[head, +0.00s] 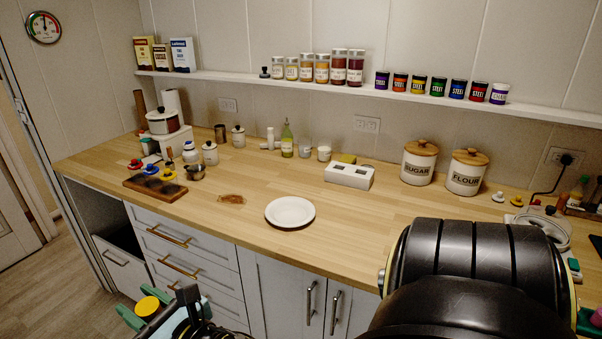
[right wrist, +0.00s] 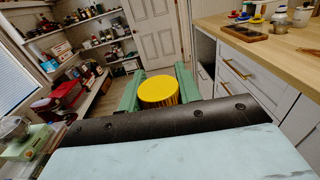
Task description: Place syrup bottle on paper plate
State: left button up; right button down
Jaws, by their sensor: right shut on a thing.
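The paper plate (head: 290,212) is white, round and empty. It lies near the front edge of the wooden counter in the head view. My right gripper (head: 149,309) is low in front of the counter, left of the plate and well apart from it. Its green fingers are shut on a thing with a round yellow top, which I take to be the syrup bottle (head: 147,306). It also shows between the fingers in the right wrist view (right wrist: 158,92); its lower part is hidden. My left gripper is not in view.
A brown patch (head: 231,198) lies on the counter left of the plate. A wooden tray (head: 155,188) with coloured-knobbed items is farther left. A white box (head: 349,175) and sugar and flour canisters (head: 419,163) stand behind. The counter around the plate is clear.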

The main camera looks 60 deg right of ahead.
aim_at(291, 213)
jog(key=z, duration=0.9)
